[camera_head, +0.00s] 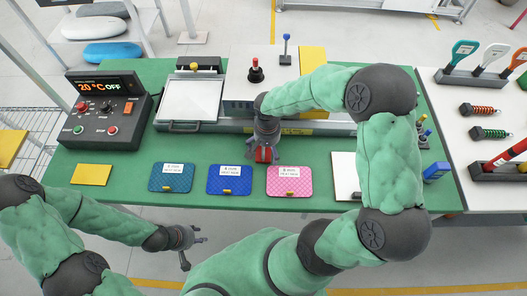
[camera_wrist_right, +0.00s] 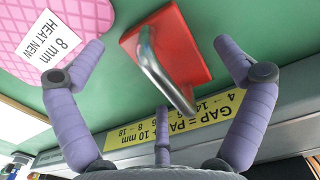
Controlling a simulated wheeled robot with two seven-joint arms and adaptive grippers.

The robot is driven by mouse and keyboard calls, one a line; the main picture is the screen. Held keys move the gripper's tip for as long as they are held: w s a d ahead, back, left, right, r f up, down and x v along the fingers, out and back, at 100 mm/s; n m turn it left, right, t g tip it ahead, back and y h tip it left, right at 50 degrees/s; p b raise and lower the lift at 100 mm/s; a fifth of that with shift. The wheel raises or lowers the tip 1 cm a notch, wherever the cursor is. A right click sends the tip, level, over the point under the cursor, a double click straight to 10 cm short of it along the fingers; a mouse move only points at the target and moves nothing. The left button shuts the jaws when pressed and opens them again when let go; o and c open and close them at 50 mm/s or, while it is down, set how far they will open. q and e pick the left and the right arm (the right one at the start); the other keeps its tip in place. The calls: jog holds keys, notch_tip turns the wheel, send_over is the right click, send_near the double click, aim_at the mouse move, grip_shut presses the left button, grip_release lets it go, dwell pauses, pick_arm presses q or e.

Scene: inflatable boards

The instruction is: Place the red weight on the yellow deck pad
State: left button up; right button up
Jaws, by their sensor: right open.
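The red weight (camera_wrist_right: 185,45) is a red block with a metal bar handle. It lies on the green mat and shows partly below my right gripper in the head view (camera_head: 263,155). My right gripper (camera_head: 265,142) is open above it. In the right wrist view its fingers (camera_wrist_right: 164,48) are spread to both sides of the weight, apart from it. A flat yellow pad (camera_head: 91,174) lies on the mat at the front left. My left gripper (camera_head: 197,252) is open and empty, low in front of the table.
Teal (camera_head: 171,186), blue (camera_head: 221,188) and pink (camera_head: 290,190) pads lie along the mat's front. A control box (camera_head: 101,125) stands behind the yellow pad, with a press plate (camera_head: 190,99) to its right. Tool racks stand at the right.

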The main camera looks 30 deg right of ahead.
jog(key=shift+f, duration=0.15)
jog(key=c, duration=1.7)
notch_tip(320, 180, up, 3)
jog(key=shift+w+r+p, duration=0.1)
jog(key=shift+p, duration=0.45)
jog(key=s+a+r+p, duration=0.1)
jog(key=s+a+r, duration=0.1)
jog(key=a+r, duration=0.1)
jog(key=s+a+r+p, duration=0.1)
jog(key=s+a+r, duration=0.2)
jog(key=a, duration=0.2)
jog(key=s+a+r+p, duration=0.1)
jog(key=s+a+r, duration=0.1)
jog(key=a+r, duration=0.2)
jog(key=shift+s+p, duration=0.2)
jog(key=shift+p, duration=0.1)
